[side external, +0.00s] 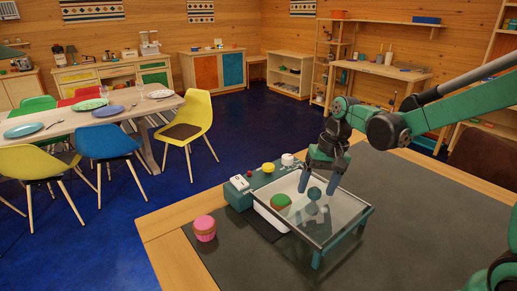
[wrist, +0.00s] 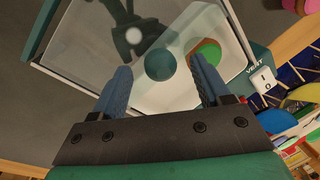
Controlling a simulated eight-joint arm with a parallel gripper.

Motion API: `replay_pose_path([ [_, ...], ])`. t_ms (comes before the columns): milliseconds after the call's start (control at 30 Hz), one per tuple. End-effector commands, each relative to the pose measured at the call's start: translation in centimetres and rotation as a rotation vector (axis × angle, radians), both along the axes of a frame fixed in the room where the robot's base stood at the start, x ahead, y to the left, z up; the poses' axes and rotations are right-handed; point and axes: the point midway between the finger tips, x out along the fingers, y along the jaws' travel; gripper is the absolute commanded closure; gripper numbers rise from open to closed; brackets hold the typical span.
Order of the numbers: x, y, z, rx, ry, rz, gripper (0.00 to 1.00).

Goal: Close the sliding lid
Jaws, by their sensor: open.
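A teal-framed box with a clear sliding lid (side external: 335,222) stands on the grey mat. The lid also shows in the wrist view (wrist: 95,62). A round teal knob (wrist: 160,64) appears to sit on the lid; in the side view it shows below my fingers (side external: 314,193). A white tray (side external: 268,217) lies under the glass, with a green and orange-brown round thing (side external: 280,202) in it. My gripper (side external: 318,186) points down over the lid, its blue fingers apart on either side of the knob. I cannot tell whether they touch it.
A white switch (side external: 239,182), a yellow knob (side external: 268,168) and a white knob (side external: 287,160) are on the box's back and left side. The grey mat (side external: 390,215) is clear to the right. A dining table with chairs stands apart, far left.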

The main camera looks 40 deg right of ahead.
Motion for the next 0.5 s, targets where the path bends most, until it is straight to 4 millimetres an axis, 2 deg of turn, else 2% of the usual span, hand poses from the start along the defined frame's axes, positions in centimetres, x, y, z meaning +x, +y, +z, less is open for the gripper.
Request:
replay_pose_path([
  [133, 0.09, 0.18, -0.94, -0.001, -0.001, 0.001, 0.30],
  [400, 0.07, 0.22, -1.10, -0.001, -0.001, 0.002, 0.30],
  [467, 0.07, 0.22, -1.09, -0.001, -0.001, 0.002, 0.45],
  [500, 0.07, 0.22, -1.09, -0.001, -0.001, 0.002, 0.56],
])
